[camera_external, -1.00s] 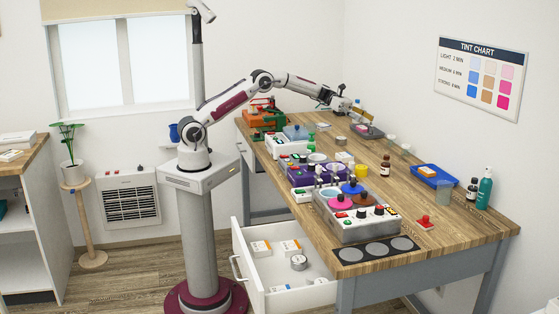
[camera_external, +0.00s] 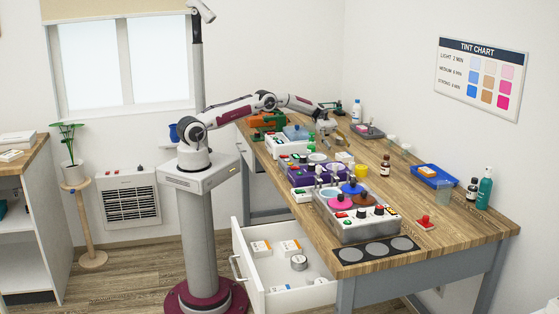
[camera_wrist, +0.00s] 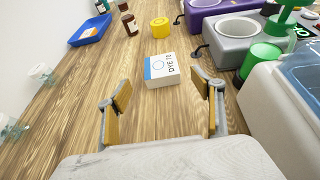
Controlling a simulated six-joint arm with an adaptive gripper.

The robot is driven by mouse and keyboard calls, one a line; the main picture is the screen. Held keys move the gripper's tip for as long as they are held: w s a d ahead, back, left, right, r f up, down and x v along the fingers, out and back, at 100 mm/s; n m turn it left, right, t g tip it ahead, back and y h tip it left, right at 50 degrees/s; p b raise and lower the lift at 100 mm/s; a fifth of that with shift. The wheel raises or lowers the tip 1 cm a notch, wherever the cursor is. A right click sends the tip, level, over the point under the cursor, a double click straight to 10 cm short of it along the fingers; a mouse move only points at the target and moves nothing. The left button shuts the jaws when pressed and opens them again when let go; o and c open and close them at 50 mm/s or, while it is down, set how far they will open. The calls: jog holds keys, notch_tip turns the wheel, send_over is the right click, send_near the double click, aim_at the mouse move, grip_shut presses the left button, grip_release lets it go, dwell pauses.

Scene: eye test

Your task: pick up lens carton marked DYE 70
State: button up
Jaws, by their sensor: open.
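The lens carton marked DYE 70 (camera_wrist: 162,70) is a small white box with a blue band. It lies on the wooden bench in the wrist view, ahead of my gripper (camera_wrist: 160,92), between the directions of the two fingers and apart from them. My gripper is open and empty, with yellow-padded fingers spread wide. In the external view the carton (camera_external: 344,157) shows small and white on the bench, and my gripper (camera_external: 326,140) hangs above the bench a little behind it.
A yellow pot (camera_wrist: 160,28) and a brown bottle (camera_wrist: 130,24) stand beyond the carton. A blue tray (camera_wrist: 90,30) lies to the left. A grey tint bath (camera_wrist: 228,50) and green cup (camera_wrist: 260,62) stand on the right. An open drawer (camera_external: 262,285) holds several cartons.

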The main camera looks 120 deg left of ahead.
aim_at(344, 154)
jog(key=shift+x, duration=1.3)
jog(key=shift+w+d, duration=0.1)
jog(key=shift+x, duration=2.5)
jog(key=shift+f, duration=0.1)
jog(key=c, duration=1.2)
